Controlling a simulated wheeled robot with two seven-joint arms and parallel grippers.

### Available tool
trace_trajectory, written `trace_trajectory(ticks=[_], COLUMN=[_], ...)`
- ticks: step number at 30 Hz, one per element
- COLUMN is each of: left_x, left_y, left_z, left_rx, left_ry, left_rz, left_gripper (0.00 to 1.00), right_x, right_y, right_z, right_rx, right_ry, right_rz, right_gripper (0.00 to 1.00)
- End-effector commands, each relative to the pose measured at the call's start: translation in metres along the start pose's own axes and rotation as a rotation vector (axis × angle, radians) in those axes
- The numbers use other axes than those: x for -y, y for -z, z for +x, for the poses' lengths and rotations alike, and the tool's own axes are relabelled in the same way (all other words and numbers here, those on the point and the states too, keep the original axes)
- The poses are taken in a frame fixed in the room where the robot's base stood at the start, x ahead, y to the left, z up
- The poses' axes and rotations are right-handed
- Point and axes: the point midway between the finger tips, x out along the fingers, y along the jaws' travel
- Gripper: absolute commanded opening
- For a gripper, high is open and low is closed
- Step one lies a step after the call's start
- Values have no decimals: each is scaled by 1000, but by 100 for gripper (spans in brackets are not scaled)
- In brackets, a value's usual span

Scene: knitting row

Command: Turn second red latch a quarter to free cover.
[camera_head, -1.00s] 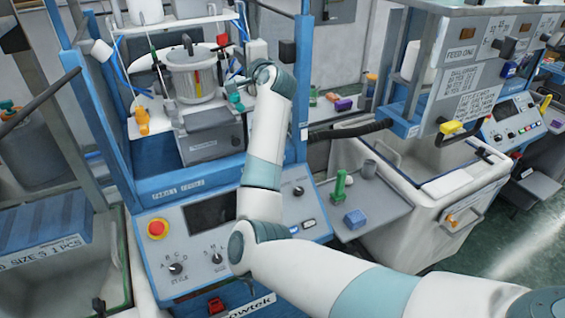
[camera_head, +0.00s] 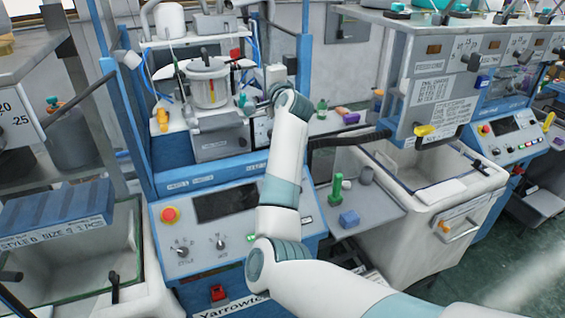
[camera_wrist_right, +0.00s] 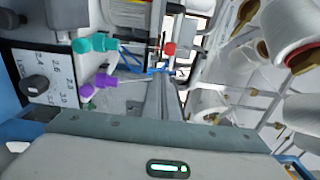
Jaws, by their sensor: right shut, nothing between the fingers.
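A small red piece (camera_head: 234,53), which may be a latch, shows behind the clear-walled cylinder (camera_head: 211,88) on the knitting machine. A red piece also shows in the right wrist view (camera_wrist_right: 170,49), just beyond my fingertips; I cannot tell whether they touch it. I cannot tell which latch is the second one or make out the cover for sure. My right gripper (camera_wrist_right: 164,76) is shut and empty, its fingers pointing into the machine. In the head view its hand is small at the cylinder's right side, partly hidden by my arm. My left gripper is out of view.
A teal knob (camera_wrist_right: 95,43) and a purple knob (camera_wrist_right: 100,82) stick out left of my fingers. White yarn cones (camera_wrist_right: 288,38) hang close on the right. The blue-framed machine's control panel has a red button (camera_head: 170,215). A grey side shelf (camera_head: 375,212) holds small parts.

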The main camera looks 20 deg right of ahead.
Motion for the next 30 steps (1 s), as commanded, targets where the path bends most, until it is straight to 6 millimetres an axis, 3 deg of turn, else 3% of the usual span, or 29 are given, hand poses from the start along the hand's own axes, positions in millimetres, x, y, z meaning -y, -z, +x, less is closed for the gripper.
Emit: trace_trajectory(ticks=[14,30], left_x=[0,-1], left_y=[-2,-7], left_z=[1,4], left_rx=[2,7], left_ry=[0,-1], left_rz=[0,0], left_gripper=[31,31], right_x=[-39,-124], right_y=[5,13], right_z=[-9,-37], right_rx=[-2,8], right_ry=[-51,-167], right_rz=[-70,-231], right_gripper=[0,0])
